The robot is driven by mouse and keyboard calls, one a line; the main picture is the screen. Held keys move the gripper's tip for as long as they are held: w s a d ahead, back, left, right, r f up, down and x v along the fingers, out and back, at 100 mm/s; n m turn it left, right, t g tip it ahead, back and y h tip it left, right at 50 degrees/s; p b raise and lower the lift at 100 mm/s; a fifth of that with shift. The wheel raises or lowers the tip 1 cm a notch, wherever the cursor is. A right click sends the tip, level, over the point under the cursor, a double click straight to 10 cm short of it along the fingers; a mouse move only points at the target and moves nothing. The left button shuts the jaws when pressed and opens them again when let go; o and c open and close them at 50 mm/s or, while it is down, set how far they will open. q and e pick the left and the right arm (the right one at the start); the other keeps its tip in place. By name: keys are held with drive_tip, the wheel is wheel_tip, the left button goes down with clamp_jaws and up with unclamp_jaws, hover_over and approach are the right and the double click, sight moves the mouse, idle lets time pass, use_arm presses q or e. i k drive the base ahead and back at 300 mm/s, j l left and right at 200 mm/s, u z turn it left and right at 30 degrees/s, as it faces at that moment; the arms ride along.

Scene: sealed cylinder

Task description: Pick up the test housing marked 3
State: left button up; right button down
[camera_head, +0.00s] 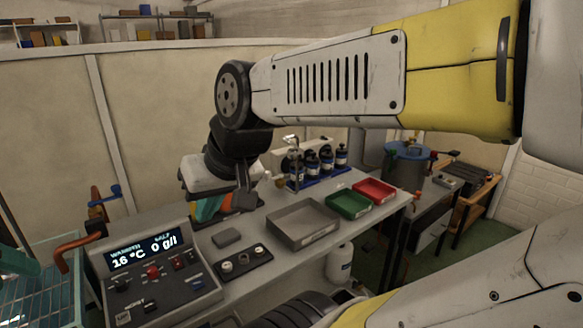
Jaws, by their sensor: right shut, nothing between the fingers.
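Several dark housings with blue bands (326,158) stand upright in a row in a blue-based rack on the far part of the bench. One housing (294,167) at the row's left end stands near a metal fitting. Their numbers are too small to read, so I cannot tell which is marked 3. My right gripper (245,200) points down over the bench, left of the row and apart from it. It is shut and empty. An orange and teal object shows partly behind it.
A grey tray (302,226), a green tray (348,204) and a red tray (374,191) lie on the bench. A control panel (155,270) reading 16 °C and 0 g/l stands front left, beside a wire basket (40,290). A blue-topped drum (405,165) stands beyond the bench.

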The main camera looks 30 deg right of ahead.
sight(312, 162)
drive_tip(key=l, duration=0.55)
drive_tip(key=l+z, duration=0.15)
drive_tip(key=l, duration=0.35)
drive_tip(key=i+l, duration=0.1)
drive_tip(key=l, duration=0.45)
drive_tip(key=l+z, duration=0.15)
drive_tip(key=l, duration=0.35)
drive_tip(key=i+l, duration=0.15)
drive_tip(key=l, duration=0.4)
drive_tip(key=i+l+z, duration=0.1)
drive_tip(key=l, duration=0.4)
